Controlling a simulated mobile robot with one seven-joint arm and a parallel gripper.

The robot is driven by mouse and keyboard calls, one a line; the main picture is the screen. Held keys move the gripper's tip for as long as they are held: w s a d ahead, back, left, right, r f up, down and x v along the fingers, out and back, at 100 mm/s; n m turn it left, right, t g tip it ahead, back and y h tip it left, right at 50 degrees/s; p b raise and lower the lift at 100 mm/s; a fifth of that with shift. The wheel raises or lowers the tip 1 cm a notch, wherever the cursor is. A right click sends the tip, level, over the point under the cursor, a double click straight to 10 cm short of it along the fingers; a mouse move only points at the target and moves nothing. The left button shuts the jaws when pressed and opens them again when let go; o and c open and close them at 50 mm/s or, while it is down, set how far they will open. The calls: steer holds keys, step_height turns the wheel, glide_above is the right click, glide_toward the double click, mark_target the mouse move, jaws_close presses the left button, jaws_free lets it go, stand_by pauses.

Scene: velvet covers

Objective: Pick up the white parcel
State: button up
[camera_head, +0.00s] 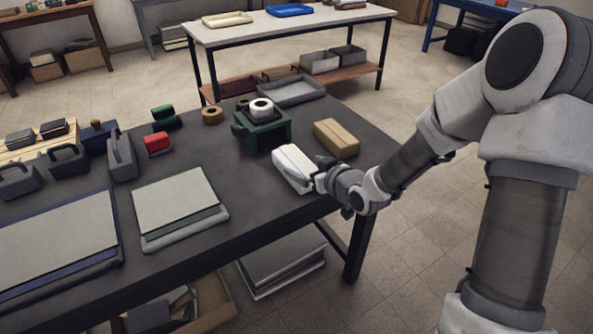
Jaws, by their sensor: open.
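The white parcel (291,164) is a small box-like packet lying on the dark work table (262,192), near its right front edge. My gripper (322,172) is open at the parcel's right end. Its fingers overlap the parcel's right side in this view, and I cannot tell whether they touch it. The parcel's right end is partly hidden by my gripper.
A brown parcel (336,138) lies just behind the white one. A green box (264,133) with a tape roll (261,108) stands behind to the left. A grey tray (291,91) is at the back. Bare tabletop lies left of the white parcel.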

mark_target(301, 165)
steer(key=x, duration=0.2)
steer(key=f+b+x, duration=0.1)
steer(key=x, duration=0.1)
steer(key=shift+s, duration=0.15)
steer(key=shift+w+a+f, duration=0.1)
steer(key=shift+w+a, duration=0.3)
steer(key=shift+w, duration=0.15)
steer(key=c, duration=1.3)
jaws_close()
